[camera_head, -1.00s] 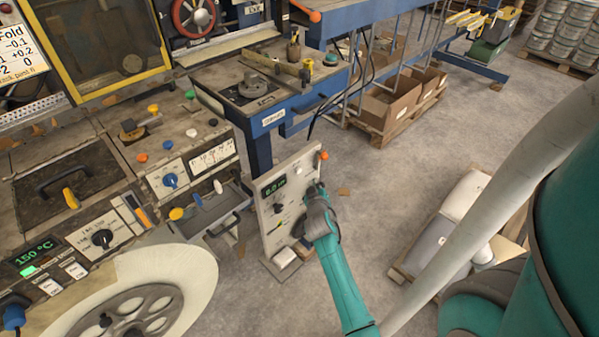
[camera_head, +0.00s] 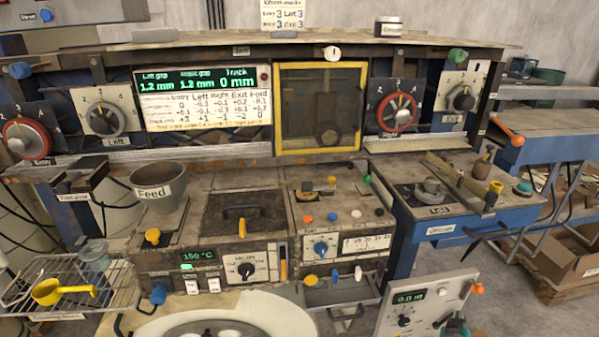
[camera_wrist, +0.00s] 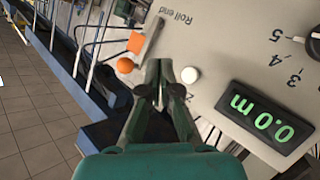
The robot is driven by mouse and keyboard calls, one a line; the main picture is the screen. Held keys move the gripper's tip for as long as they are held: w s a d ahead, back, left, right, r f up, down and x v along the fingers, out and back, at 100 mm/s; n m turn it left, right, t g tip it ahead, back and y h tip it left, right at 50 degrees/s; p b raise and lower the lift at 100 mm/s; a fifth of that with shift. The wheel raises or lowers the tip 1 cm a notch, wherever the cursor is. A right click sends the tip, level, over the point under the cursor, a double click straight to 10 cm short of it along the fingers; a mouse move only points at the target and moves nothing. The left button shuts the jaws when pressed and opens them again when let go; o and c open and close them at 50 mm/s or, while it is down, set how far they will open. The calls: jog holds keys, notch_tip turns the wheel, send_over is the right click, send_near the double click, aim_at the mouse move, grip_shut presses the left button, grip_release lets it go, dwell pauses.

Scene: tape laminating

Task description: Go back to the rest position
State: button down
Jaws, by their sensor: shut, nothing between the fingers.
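My gripper (camera_wrist: 160,88) shows in the wrist view with its two dark green fingers together and nothing between them. It is in front of a grey control panel (camera_wrist: 222,55) that fills the right of that view. The panel has a green display reading 0.0 m (camera_wrist: 262,117), a white knob (camera_wrist: 189,75) beside the fingertips and an orange ball knob (camera_wrist: 125,65). I cannot tell whether the fingers touch the white knob. In the head view the panel (camera_head: 424,303) stands at the bottom right, with part of my arm at its lower edge.
The laminating machine fills the head view, with a yellow-framed window (camera_head: 320,66), a Feed hopper (camera_head: 160,197) and a wire rack (camera_head: 66,287) at left. A blue side table (camera_head: 450,230) stands behind the panel. Cardboard boxes (camera_head: 572,258) sit at right. Floor shows between them.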

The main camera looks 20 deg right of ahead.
jog(key=s+a+f+n+t+y, duration=0.1)
jog(key=s+a+f, duration=0.1)
jog(key=a, duration=0.6)
jog(key=s+a+f+n+t+y, duration=0.1)
jog(key=a+t+y, duration=0.1)
jog(key=a, duration=0.6)
jog(key=s+a+r+n+t+y, duration=0.1)
jog(key=s+a+y, duration=0.1)
jog(key=s+a, duration=0.55)
jog(key=s+a+r+n+t+y, duration=0.15)
jog(key=s+a, duration=0.25)
jog(key=a, duration=0.7)
jog(key=s+a+r+n+t+y, duration=0.1)
jog(key=s+a+r+y, duration=0.4)
jog(key=s+a+r, duration=0.4)
jog(key=s+r, duration=0.5)
jog(key=shift+y, duration=0.35)
jog(key=shift+s+a, duration=0.1)
